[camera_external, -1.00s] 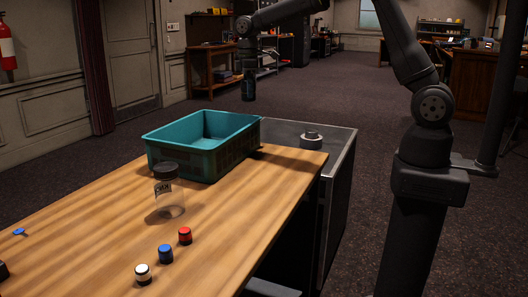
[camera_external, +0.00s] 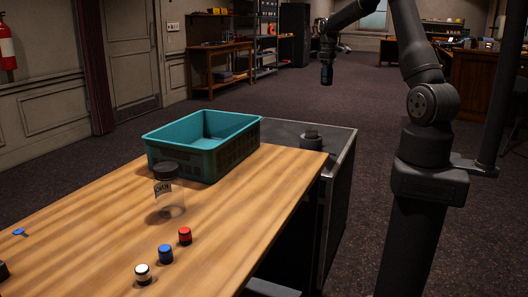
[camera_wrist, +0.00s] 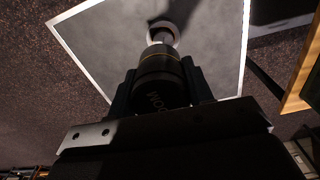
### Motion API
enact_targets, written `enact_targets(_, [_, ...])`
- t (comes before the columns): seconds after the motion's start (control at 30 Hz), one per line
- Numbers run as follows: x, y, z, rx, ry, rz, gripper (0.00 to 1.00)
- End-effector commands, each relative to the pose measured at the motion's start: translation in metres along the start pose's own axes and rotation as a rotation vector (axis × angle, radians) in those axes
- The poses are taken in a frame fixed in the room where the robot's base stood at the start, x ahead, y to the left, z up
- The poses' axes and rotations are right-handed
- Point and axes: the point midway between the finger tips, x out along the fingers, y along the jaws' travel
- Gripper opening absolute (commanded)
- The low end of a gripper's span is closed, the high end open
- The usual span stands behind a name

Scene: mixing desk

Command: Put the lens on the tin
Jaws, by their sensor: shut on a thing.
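The lens, a dark cylinder with a thin gold ring and partly readable lettering (camera_wrist: 162,84), is held between my gripper's fingers (camera_wrist: 160,90). In the external view my gripper (camera_external: 327,58) is high over the far side of the grey-topped stand, with the lens (camera_external: 327,75) pointing down. A short round thing, probably the tin (camera_external: 311,144), stands on the stand's grey top. In the wrist view its pale rim (camera_wrist: 175,27) shows beyond the lens, which hides part of it. The lens and the tin are clearly apart in the external view.
The grey-topped stand (camera_external: 285,130) adjoins the wooden desk (camera_external: 120,225). A teal crate (camera_external: 190,160) stands at the desk's far end, left of the tin. A clear jar with a black lid (camera_external: 168,190) and small white, blue (camera_external: 166,254) and red pieces are nearer.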

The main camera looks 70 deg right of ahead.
Motion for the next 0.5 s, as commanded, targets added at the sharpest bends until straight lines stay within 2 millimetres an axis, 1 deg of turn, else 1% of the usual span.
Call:
enact_targets(0.03, [-0.001,0.011,0.010,0.024,0.001,0.001,0.14])
enact_targets(0.1, [-0.001,0.022,0.022,0.047,0.001,0.001,0.14])
enact_targets(0.3, [-0.001,0.048,0.050,0.104,0.001,0.001,0.14])
enact_targets(0.33, [0.002,0.050,0.052,0.108,0.000,-0.001,0.14])
enact_targets(0.4, [0.021,0.047,0.050,0.103,-0.002,-0.003,0.14])
enact_targets(0.47, [0.034,0.047,0.050,0.103,-0.003,-0.003,0.14])
enact_targets(0.5, [0.044,0.047,0.050,0.103,-0.003,-0.003,0.14])
